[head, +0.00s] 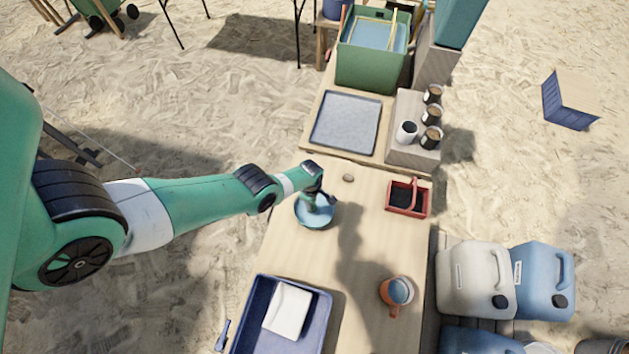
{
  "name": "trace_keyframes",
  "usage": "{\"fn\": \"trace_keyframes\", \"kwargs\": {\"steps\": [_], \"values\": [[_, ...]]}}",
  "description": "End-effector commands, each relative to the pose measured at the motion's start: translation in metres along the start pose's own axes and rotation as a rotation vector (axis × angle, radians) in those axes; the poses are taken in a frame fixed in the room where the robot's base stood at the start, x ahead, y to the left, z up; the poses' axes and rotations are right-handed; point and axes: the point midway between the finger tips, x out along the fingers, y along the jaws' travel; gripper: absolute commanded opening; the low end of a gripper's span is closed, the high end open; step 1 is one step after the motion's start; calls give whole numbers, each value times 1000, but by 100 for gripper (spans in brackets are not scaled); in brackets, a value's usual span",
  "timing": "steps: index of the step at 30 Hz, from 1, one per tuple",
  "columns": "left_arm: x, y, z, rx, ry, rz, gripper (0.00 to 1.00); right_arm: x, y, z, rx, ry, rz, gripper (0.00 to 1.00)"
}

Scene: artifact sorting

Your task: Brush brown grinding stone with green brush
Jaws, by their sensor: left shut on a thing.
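My left gripper (318,198) reaches in from the left and points down over a teal bowl (314,217) on the wooden table. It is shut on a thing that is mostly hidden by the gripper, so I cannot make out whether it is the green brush. A small brown-grey stone (348,177) lies on the table just beyond and to the right of the gripper, apart from it. It may be the brown grinding stone, but it is too small to be sure. My right gripper is not in view.
A red tray (394,209) with dark contents stands right of the bowl. An orange mug (389,294) and a blue tray (322,325) with a white cloth (287,310) are nearer. A grey-lined tray (346,122) and green bin (366,68) stand beyond. The table's middle is clear.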

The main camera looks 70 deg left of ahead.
Motion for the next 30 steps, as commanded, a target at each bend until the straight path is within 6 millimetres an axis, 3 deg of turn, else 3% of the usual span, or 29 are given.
{"fn": "trace_keyframes", "kwargs": {"steps": [15,30], "values": [[2,8,22,1,0,0,0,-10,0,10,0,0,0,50],[-1,0,0,-1,0,0,0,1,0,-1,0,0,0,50]]}}
